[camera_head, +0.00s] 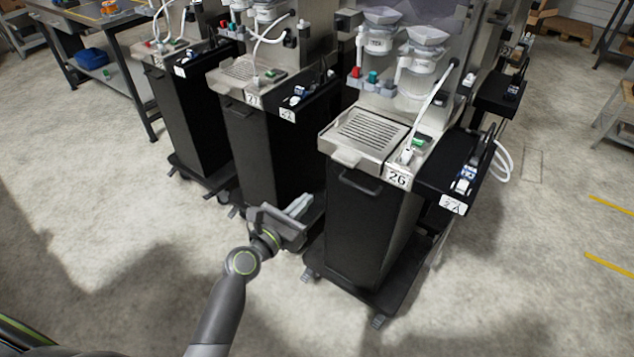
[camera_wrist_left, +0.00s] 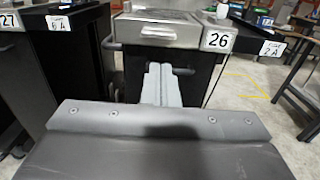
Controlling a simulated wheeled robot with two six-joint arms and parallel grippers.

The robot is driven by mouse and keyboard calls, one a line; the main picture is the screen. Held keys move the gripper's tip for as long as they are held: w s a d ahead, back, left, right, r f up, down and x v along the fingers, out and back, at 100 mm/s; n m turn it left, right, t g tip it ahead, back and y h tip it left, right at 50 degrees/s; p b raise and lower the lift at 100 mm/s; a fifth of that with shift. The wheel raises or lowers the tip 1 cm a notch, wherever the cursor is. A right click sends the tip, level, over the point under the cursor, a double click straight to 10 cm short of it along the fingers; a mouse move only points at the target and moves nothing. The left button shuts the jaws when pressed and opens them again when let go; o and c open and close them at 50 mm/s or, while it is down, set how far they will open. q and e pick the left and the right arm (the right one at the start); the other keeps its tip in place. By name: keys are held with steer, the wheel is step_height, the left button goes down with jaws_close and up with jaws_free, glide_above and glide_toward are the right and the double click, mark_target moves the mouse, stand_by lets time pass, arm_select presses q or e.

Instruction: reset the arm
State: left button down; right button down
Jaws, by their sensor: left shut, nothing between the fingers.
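My left arm reaches in from the bottom of the head view, and its gripper (camera_head: 298,207) is low in front of the gap between dispenser 27 (camera_head: 262,150) and dispenser 26 (camera_head: 362,225). The fingers are together with nothing between them. In the left wrist view the closed fingers (camera_wrist_left: 160,82) point toward the front of dispenser 26 (camera_wrist_left: 160,32), below its metal drip tray. I cannot tell from these views whether the fingers touch the cabinet. My right gripper is not in view.
Dispenser 26 has a black handle (camera_head: 354,182) and a wheeled base (camera_head: 365,295). Another dispenser (camera_head: 190,120) stands farther left. A workbench (camera_head: 95,25) with a blue item (camera_head: 92,58) is at the back left.

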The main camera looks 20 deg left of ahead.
arm_select(q)
steer(key=s+a+f+m+g+y, duration=0.25)
steer(key=s+f+m, duration=0.25)
steer(key=f, duration=0.6)
steer(key=s+a+f+m+g+y, duration=0.1)
steer(key=s+a+f+m+g, duration=0.3)
steer(key=f, duration=0.8)
steer(key=s+a+f+m+g+y, duration=0.1)
steer(key=s+f+m+g+y, duration=0.1)
steer(key=s+f+m, duration=0.65)
steer(key=s+a+f+m+g, duration=0.2)
steer(key=s+f+m, duration=0.2)
steer(key=s, duration=0.5)
steer(key=s+a+f+m+g+y, duration=0.1)
steer(key=s+f+m+g, duration=0.2)
steer(key=s, duration=0.7)
steer(key=s+a+f+m+g, duration=0.2)
steer(key=s+f+m, duration=0.5)
steer(key=s+f, duration=0.3)
steer(key=shift+s+a+f+y, duration=0.2)
steer(key=shift+a+f+y, duration=0.15)
steer(key=shift+w, duration=0.1)
